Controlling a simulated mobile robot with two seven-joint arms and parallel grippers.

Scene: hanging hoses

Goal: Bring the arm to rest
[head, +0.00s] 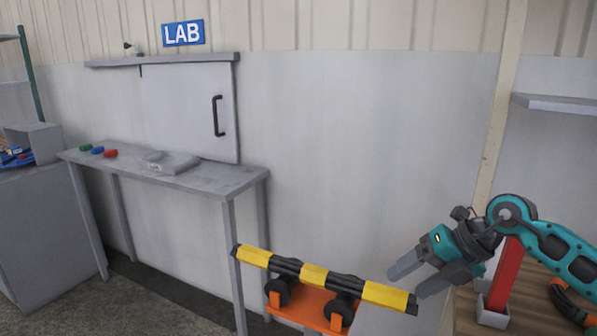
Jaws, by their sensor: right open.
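My right arm (565,250) comes in from the right edge, teal and dark grey. Its right gripper (407,283) points left and down, with its two grey fingers apart and nothing between them. In the picture the fingertips overlap the right end of a yellow-and-black striped bar (313,274); I cannot tell whether they touch it. Dark hoses with orange parts (572,303) show at the lower right edge, partly cut off. My left gripper is not in view.
An orange cart (305,303) carries the striped bar. A red post (505,270) stands close behind my right arm. A grey table (215,178) with coloured pieces is at the left. A wall shelf (555,104) is at upper right. The wall's middle is clear.

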